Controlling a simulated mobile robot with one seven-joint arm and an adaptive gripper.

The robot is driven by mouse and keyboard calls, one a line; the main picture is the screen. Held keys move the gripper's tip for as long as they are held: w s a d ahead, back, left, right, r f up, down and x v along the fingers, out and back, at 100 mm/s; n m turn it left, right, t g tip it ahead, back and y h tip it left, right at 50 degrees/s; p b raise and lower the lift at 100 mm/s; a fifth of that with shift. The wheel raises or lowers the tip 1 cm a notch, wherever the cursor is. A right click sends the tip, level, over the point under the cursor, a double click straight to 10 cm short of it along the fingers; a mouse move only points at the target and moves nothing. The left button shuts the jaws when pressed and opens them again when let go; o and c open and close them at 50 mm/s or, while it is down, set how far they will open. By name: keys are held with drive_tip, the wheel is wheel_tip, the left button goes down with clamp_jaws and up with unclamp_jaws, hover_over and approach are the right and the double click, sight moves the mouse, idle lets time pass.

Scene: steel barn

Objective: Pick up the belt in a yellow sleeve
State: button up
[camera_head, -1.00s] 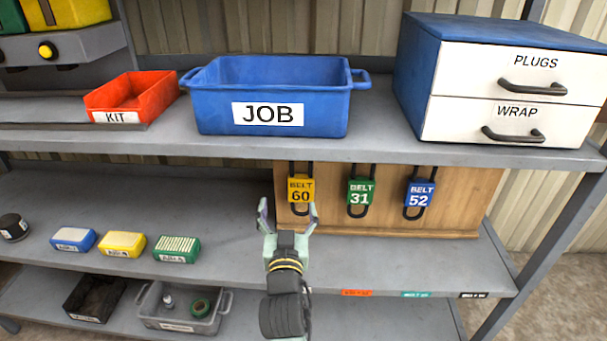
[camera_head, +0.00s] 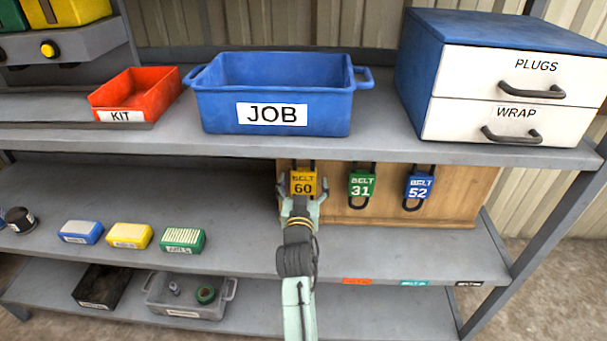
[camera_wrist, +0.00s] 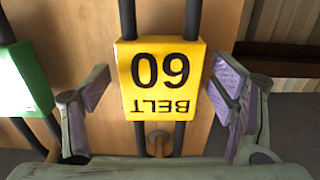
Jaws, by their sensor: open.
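The belt in a yellow sleeve marked BELT 60 (camera_head: 303,183) hangs at the left end of the wooden board (camera_head: 455,205) under the upper shelf. In the wrist view the yellow sleeve (camera_wrist: 161,80) appears upside down, with black belt strands above and below it and a peg under it. My gripper (camera_head: 301,190) is open, with one finger on each side of the sleeve. In the wrist view my gripper (camera_wrist: 158,92) shows gaps between both finger pads and the sleeve. The lower part of the belt is hidden behind my gripper in the head view.
A green-sleeved belt 31 (camera_head: 361,186) and a blue-sleeved belt 52 (camera_head: 419,188) hang to the right. A blue JOB bin (camera_head: 225,112) stands on the shelf above, between a red KIT tray (camera_head: 125,115) and a drawer cabinet (camera_head: 515,60).

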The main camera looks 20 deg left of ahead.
drive_tip(key=shift+w+a, duration=0.15)
drive_tip(key=shift+w, duration=0.25)
drive_tip(key=c, duration=1.2)
drive_tip(key=shift+c, duration=0.5)
drive_tip(key=shift+r, duration=0.1)
